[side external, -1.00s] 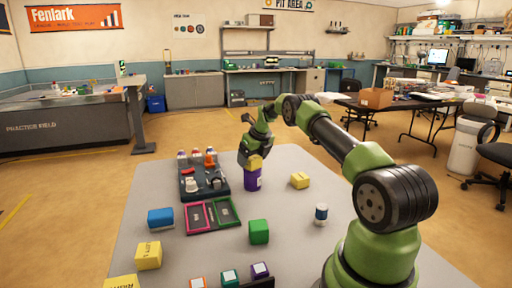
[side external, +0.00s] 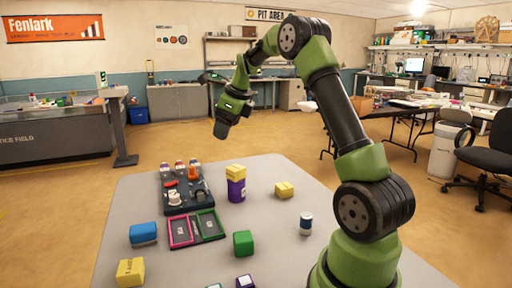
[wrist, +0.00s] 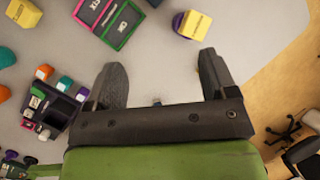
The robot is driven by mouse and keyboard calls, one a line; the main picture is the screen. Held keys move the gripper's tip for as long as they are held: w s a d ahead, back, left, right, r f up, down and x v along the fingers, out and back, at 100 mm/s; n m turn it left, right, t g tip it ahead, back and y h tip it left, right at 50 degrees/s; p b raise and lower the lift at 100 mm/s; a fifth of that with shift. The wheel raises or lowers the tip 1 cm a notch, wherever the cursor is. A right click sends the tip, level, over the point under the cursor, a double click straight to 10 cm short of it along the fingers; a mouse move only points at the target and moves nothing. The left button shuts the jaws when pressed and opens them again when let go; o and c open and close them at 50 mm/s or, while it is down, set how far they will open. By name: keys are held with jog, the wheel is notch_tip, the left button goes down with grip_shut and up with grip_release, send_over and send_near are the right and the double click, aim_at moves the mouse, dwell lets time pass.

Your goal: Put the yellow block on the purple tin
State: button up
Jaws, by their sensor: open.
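A yellow block (side external: 236,172) rests on top of the purple tin (side external: 236,190), which stands upright on the grey table. Both also show at the top of the wrist view, with the yellow block (wrist: 195,24) covering most of the tin (wrist: 178,20). My gripper (side external: 220,130) is raised well above the table, up and left of the tin in the side view and apart from it. Its jaws (wrist: 160,65) are open with nothing between them.
Another yellow block (side external: 285,190) lies right of the tin. A dark tray of parts (side external: 177,208), pink and green frames (side external: 198,229), a blue block (side external: 143,233), a green block (side external: 243,243), and a small white-and-blue container (side external: 305,224) stand around it.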

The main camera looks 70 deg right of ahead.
jog(key=s+a+r+n+t+y, duration=0.1)
jog(key=s+a+r+n, duration=0.3)
jog(key=a+n, duration=0.45)
jog(key=s+a+r+n+t, duration=0.1)
jog(key=s+a+r+n, duration=0.25)
jog(key=a+n, duration=0.5)
jog(key=s+a+f+n+y, duration=0.2)
jog(key=s+a+n, duration=0.8)
jog(key=s+n, duration=0.3)
jog(key=shift+a+f, duration=0.15)
jog(key=shift+f, duration=0.15)
